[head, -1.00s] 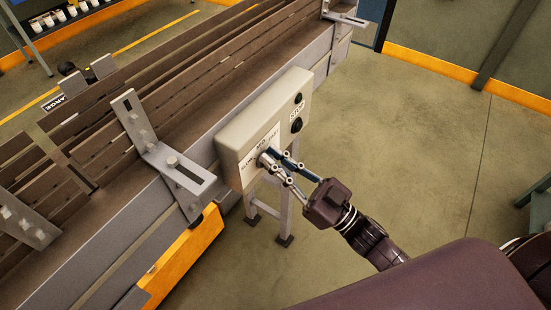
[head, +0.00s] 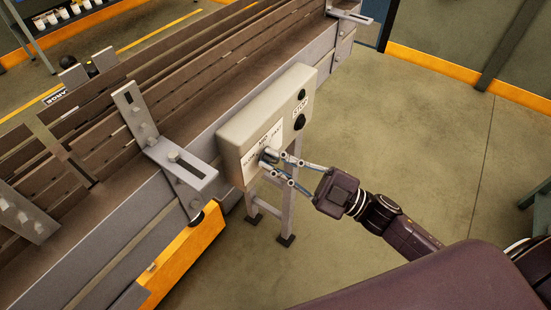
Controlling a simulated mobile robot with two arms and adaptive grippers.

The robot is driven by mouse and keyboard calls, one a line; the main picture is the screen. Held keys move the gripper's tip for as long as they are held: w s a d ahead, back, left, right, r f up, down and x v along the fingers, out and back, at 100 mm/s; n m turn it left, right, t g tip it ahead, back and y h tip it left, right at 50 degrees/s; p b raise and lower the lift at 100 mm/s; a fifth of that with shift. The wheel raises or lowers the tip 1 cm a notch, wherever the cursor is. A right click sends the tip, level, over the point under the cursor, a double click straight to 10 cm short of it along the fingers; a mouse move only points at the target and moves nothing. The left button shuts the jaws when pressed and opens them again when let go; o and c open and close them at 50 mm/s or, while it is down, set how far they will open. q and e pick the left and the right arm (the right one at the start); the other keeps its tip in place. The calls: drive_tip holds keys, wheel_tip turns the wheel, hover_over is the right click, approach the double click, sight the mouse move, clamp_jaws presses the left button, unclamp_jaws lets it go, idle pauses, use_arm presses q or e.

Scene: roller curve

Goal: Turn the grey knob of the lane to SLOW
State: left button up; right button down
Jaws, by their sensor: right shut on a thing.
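The control box (head: 262,118) is beige and stands at the side of the conveyor lane on a grey stand. A white label on its face carries words, only partly readable, with MID at the top. My right gripper (head: 272,161) is shut on the knob, reaching in from the lower right. I cannot read clearly which mark the knob points to. My left gripper is not in view.
Black buttons and a STOP label (head: 300,106) are on the right part of the box. The slatted conveyor (head: 120,140) runs diagonally behind it, with a grey slotted bracket (head: 180,165) to the left. The floor (head: 400,130) to the right is clear.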

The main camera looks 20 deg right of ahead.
drive_tip(key=shift+f+n+g, duration=0.4)
drive_tip(key=shift+f+n, duration=0.2)
drive_tip(key=shift+n, duration=0.2)
drive_tip(key=c, duration=2)
unclamp_jaws()
drive_tip(key=shift+o, duration=0.2)
drive_tip(key=shift+r, duration=0.1)
drive_tip(key=shift+w, duration=0.1)
drive_tip(key=shift+d, duration=0.15)
drive_tip(key=v, duration=1.2)
